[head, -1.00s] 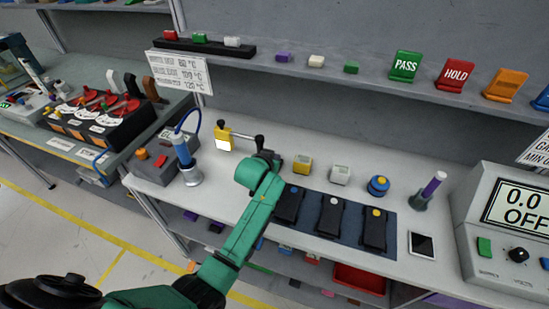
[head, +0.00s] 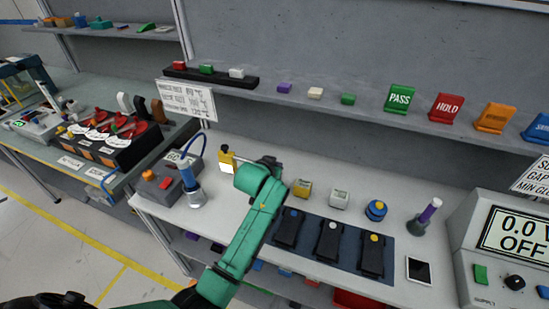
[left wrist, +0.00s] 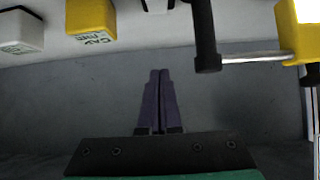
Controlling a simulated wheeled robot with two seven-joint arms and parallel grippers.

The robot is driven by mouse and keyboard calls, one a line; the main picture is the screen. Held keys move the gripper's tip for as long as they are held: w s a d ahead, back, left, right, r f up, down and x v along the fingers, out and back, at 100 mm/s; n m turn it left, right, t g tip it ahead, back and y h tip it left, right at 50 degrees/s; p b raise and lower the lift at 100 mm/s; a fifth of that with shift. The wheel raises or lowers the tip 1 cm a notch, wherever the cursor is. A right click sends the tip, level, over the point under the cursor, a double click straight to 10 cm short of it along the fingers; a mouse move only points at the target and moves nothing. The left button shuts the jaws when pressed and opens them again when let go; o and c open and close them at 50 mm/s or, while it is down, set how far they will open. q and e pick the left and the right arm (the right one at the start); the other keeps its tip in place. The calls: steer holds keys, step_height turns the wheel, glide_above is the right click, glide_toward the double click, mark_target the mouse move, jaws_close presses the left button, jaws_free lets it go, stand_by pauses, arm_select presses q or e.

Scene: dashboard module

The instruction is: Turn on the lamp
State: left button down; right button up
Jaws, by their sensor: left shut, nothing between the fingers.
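I cannot make out which thing is the lamp. My left gripper (left wrist: 158,102) is shut and empty, its purple fingers side by side in front of the grey wall. In the head view my green left arm reaches over the bench and its fingertips are hidden. A yellow block (head: 226,161) with a white face stands left of the wrist. In the left wrist view the yellow block (left wrist: 303,28) is at the upper right, joined by a metal rod to a black upright handle (left wrist: 205,40). The fingers are apart from that handle. My right gripper is not in view.
A grey box with an orange button (head: 148,176) and a blue-handled tool (head: 193,190) stand left. Yellow (head: 301,189) and white (head: 339,199) cubes stand right of the wrist, behind a dark mat with pedals. A meter reading OFF (head: 512,232) stands far right. A shelf overhangs the back.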

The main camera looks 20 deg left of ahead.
arm_select(q)
steer(key=s+r, duration=0.3)
steer(key=r, duration=0.2)
steer(key=shift+s+a+r+b, duration=0.2)
steer(key=shift+s+b, duration=0.2)
steer(key=shift+a, duration=0.1)
